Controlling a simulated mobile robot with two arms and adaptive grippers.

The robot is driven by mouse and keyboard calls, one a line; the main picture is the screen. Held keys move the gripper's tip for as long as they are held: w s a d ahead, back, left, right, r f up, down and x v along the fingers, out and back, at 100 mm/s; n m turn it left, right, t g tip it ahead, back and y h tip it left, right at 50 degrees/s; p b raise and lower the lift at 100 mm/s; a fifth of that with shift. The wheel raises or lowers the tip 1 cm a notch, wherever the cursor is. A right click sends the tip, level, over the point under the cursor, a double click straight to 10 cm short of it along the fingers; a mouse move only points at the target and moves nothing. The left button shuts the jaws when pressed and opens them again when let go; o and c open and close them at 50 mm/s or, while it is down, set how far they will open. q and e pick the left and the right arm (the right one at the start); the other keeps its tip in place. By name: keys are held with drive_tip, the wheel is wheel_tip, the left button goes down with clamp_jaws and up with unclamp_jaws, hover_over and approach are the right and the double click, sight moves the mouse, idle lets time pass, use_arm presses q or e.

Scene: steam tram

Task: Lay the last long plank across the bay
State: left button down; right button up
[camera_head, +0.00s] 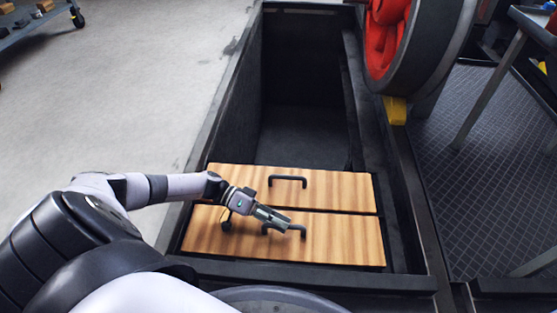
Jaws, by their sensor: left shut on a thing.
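Two long wooden planks lie side by side across the near end of the dark bay (303,135). The near plank (340,240) is level, or nearly so, with a thin dark gap to the far plank (335,190). Each has a black handle; the far plank's handle (288,178) is free. My left gripper (278,217) is shut on the near plank's handle (298,229), its fingers partly covering it. Whether the near plank rests fully on the bay's ledges cannot be told. My right gripper is not in view.
The far part of the bay is open and deep. A large red-spoked wheel (385,40) stands at its right edge, with a yellow block (396,109) below. Clear concrete floor (120,90) lies left; dark patterned flooring (460,180) and a table leg stand right.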

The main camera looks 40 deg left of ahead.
use_arm(q)
drive_tip(key=c, duration=1.5)
unclamp_jaws()
drive_tip(key=shift+c, duration=0.2)
drive_tip(key=shift+f, duration=0.2)
drive_tip(key=shift+s+a+r, duration=0.1)
drive_tip(key=shift+a, duration=0.35)
drive_tip(key=v, duration=1.1)
drive_tip(key=shift+r, duration=0.2)
